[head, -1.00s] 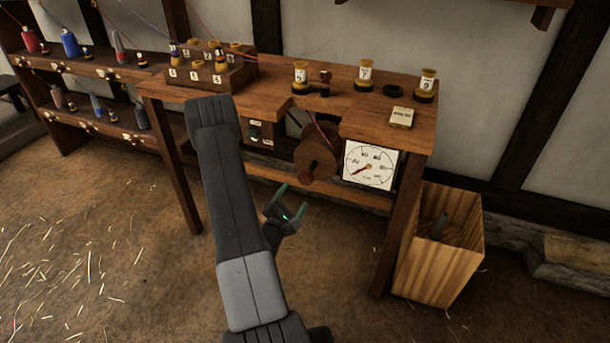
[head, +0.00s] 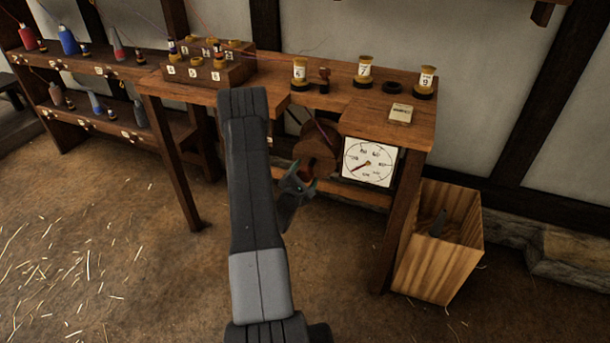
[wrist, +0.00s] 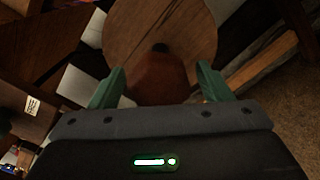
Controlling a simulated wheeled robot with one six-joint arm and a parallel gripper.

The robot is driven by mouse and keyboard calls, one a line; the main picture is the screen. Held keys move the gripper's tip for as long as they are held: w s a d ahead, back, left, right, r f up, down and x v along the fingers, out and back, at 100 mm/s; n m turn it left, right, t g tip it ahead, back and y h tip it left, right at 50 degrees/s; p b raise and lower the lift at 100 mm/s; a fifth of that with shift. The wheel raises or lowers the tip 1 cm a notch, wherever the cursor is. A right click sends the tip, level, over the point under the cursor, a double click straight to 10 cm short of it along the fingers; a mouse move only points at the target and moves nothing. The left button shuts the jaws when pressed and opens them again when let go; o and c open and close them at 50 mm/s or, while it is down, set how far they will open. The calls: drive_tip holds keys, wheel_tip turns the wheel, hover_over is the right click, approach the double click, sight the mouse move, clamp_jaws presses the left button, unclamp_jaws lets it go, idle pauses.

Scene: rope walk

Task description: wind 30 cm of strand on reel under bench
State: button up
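The wooden reel (head: 319,150) hangs under the bench (head: 345,105), left of a white dial (head: 369,162). A purple strand (head: 319,124) runs down toward it from the bench's notch. In the wrist view the reel's round face (wrist: 185,22) fills the top, with a reddish-brown knob (wrist: 160,77) standing out from it. My gripper (head: 302,179) is at the reel's front. In the wrist view my gripper (wrist: 160,84) is open, one green-tipped finger on each side of the knob, with small gaps showing. The dial's red needle points lower left; its figures are too small to read.
Numbered spools (head: 365,72), a dark ring and a small labelled block (head: 401,113) stand on the bench. A stepped spool rack (head: 210,68) is at its left. A wooden bin (head: 440,250) stands at right.

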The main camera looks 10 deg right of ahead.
drive_tip(key=c, duration=0.9)
drive_tip(key=shift+f+m+b, duration=0.1)
drive_tip(key=shift+m+b, duration=0.2)
drive_tip(key=shift+b, duration=0.1)
